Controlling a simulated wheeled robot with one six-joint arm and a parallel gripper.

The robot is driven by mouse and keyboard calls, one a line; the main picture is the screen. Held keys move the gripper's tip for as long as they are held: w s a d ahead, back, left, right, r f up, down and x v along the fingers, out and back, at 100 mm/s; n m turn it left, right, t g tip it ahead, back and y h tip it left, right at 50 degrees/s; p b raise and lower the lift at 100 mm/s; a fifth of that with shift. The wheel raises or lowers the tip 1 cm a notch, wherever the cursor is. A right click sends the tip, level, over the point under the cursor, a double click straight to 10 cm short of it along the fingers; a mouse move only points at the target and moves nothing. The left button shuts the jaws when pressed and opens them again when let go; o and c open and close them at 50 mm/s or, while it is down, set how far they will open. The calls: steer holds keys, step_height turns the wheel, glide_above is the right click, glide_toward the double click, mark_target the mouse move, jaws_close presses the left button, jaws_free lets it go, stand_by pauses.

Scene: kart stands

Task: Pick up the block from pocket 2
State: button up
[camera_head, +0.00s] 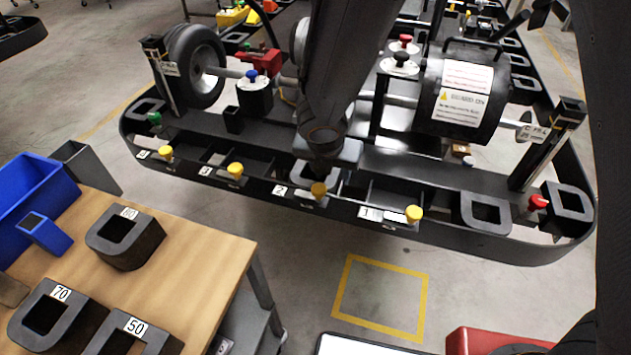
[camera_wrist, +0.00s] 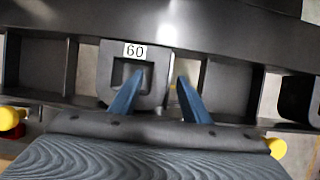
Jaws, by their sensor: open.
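The block (camera_wrist: 108,78) is dark grey with a square hole and a white 60 label. In the wrist view it sits in a pocket of the black front rail (camera_head: 225,150). The left fingertip shows over the hole and the right one just past the block's right side. I cannot tell how deep they reach.
A wooden table (camera_head: 195,260) at the left holds blocks labelled 70 (camera_head: 85,325) and 50 (camera_head: 160,348), another block (camera_head: 150,250) and blue bins (camera_head: 30,190). A wheel (camera_head: 195,65) and a black cylinder (camera_head: 465,95) stand behind the rail. The yellow floor square (camera_head: 345,290) is empty.

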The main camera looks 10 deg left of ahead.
steer(key=shift+w+f, duration=0.25)
steer(key=shift+f, duration=0.35)
jaws_close()
steer(key=shift+r, duration=0.1)
stand_by(0.9)
